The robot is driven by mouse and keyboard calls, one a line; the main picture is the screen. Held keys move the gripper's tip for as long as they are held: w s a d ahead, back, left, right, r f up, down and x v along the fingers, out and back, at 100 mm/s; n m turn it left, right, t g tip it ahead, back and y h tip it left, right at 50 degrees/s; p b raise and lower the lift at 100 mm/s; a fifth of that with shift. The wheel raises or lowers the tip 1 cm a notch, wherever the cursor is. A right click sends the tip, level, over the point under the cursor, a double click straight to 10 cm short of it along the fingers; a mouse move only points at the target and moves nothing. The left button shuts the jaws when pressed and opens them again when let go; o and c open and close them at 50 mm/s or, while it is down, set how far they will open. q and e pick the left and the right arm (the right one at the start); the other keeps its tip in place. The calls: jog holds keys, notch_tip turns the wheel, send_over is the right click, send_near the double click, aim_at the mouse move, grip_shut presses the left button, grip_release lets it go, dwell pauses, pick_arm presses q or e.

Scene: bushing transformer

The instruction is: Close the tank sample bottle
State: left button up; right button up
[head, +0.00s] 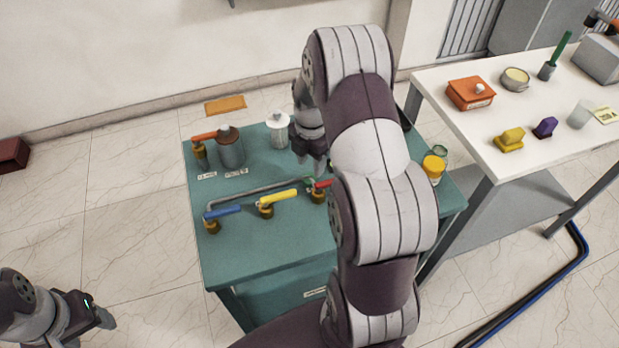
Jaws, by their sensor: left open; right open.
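Several containers stand on the teal bench (255,255), and I cannot tell which is the tank sample bottle. A small bottle with yellow on it (434,170) stands at the bench's right side, with a greenish round piece (440,151) just behind it. A white lidded container (279,133) stands at the back, and a grey cylinder with a brown top (230,150) is left of it. My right gripper (310,165) is open and points down over the bench, right of the white container. My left gripper (97,322) is open, low at the far left, away from the bench.
Pipework with blue (222,212), yellow (278,198) and red (322,184) valve handles crosses the bench. An orange-handled valve (203,140) is at its back left. My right arm hides the bench's middle right. A white table (455,120) with an orange box (470,93) stands right.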

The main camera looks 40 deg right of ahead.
aim_at(309, 178)
jog(key=f, duration=0.3)
jog(key=f+p, duration=0.1)
jog(key=f, duration=0.1)
jog(key=shift+w+a, duration=0.1)
jog(key=shift+a, duration=0.15)
jog(key=c, duration=0.7)
